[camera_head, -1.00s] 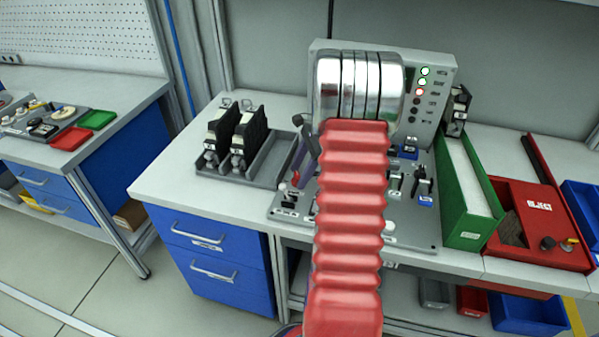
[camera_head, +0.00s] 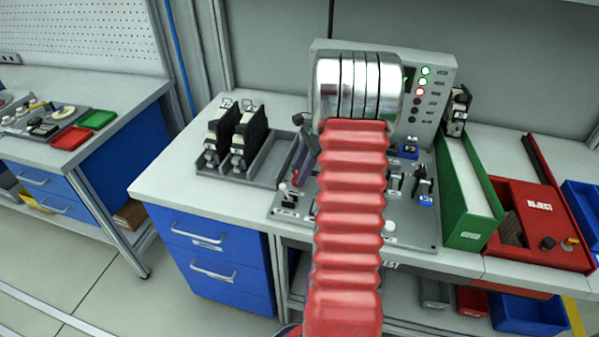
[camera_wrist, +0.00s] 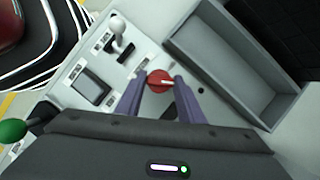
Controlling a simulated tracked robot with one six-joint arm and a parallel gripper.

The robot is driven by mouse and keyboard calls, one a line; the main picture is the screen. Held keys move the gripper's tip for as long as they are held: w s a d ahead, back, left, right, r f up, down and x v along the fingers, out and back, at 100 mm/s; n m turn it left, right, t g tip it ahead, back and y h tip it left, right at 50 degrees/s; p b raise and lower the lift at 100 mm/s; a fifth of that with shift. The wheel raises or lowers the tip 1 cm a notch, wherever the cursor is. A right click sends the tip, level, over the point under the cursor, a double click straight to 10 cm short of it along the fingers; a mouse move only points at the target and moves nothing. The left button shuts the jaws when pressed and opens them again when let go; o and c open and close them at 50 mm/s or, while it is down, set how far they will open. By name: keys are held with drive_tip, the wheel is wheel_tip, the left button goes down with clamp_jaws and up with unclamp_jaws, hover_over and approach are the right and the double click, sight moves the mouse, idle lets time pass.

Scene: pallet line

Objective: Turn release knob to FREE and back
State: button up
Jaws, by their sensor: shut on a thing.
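The release knob (camera_wrist: 157,77) is a small round red knob with a white pointer mark, on the light grey control panel (camera_wrist: 67,101). My gripper (camera_wrist: 159,86) has its two purple fingers on either side of the knob and is shut on it. The pointer mark lies roughly sideways in the wrist view, toward the right finger. I cannot read labels around the knob. In the head view my gripper (camera_head: 303,160) is partly seen at the panel's left side, and the knob is hidden there.
A white-tipped toggle lever (camera_wrist: 118,27) and a dark rocker switch (camera_wrist: 92,87) are close to the knob. A grey tray (camera_head: 270,170) with black units stands left. A green bin (camera_head: 465,208) and red reject box (camera_head: 540,225) stand right. Status lamps (camera_head: 421,82) show green and red.

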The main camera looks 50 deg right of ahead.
drive_tip(key=shift+s+f, duration=0.1)
drive_tip(key=n+g, duration=0.1)
drive_tip(key=n, duration=0.1)
drive_tip(key=n+g, duration=0.1)
drive_tip(key=n, duration=0.2)
drive_tip(key=shift+n+y, duration=0.3)
drive_tip(key=n+g, duration=0.1)
drive_tip(key=n, duration=0.3)
drive_tip(key=n+g, duration=0.1)
drive_tip(key=n, duration=0.1)
drive_tip(key=shift+w+g, duration=0.25)
drive_tip(key=shift+g, duration=0.05)
drive_tip(key=shift+f, duration=0.1)
drive_tip(key=o, duration=1)
drive_tip(key=shift+o, duration=0.3)
drive_tip(key=shift+w, duration=0.1)
drive_tip(key=shift+r, duration=0.25)
drive_tip(key=shift+w+d+r+h, duration=0.2)
drive_tip(key=shift+d+r+h, duration=0.15)
drive_tip(key=shift+r, duration=0.2)
drive_tip(key=v, duration=1.2)
